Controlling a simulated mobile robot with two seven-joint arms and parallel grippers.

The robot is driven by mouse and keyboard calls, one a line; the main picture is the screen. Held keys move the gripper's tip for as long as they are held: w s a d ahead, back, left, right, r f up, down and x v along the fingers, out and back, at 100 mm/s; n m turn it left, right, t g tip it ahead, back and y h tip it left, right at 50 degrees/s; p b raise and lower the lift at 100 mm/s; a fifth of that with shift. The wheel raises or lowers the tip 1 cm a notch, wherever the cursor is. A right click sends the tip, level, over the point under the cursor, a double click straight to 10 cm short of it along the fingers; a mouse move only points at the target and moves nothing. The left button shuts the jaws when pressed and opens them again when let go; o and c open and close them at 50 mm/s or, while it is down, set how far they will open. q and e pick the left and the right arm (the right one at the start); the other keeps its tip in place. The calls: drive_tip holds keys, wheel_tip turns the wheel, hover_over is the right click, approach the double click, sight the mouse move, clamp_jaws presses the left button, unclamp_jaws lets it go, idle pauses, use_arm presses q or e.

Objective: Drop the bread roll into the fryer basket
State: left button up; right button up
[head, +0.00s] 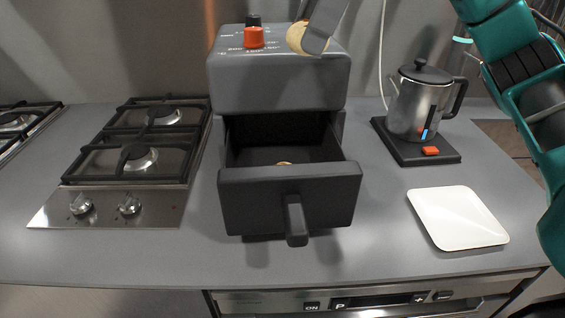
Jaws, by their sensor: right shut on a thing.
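The bread roll (298,39) is a round, pale tan thing at the top of the head view. My right gripper (316,38) is shut on it and holds it in front of or over the top of the dark grey air fryer (280,87); the exact depth is hard to tell. A grey finger covers the roll's right side. The fryer basket (288,196) is pulled out like a drawer, open at the top, with its handle at the front. A small brownish spot (284,163) shows inside, mostly hidden by the front wall. My left gripper is out of view.
A red knob (253,37) and a dark knob stand on the fryer's top. A gas hob (130,160) is at left. A steel kettle (415,105) on its dark base and an empty white plate (457,218) are at right. The front counter is clear.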

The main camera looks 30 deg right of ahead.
wheel_tip(320, 180, down, 19)
drive_tip(key=b, duration=0.3)
drive_tip(key=shift+s+r, duration=0.1)
drive_tip(key=shift+r, duration=0.05)
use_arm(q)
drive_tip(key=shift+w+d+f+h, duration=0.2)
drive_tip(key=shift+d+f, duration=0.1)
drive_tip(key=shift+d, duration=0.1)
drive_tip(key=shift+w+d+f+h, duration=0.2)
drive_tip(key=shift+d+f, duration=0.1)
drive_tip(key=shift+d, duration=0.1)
use_arm(e)
drive_tip(key=shift+f, duration=0.3)
drive_tip(key=shift+f, duration=0.2)
drive_tip(key=o, duration=0.8)
drive_tip(key=shift+c, duration=0.2)
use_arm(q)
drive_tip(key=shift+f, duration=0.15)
use_arm(e)
drive_tip(key=shift+r, duration=0.15)
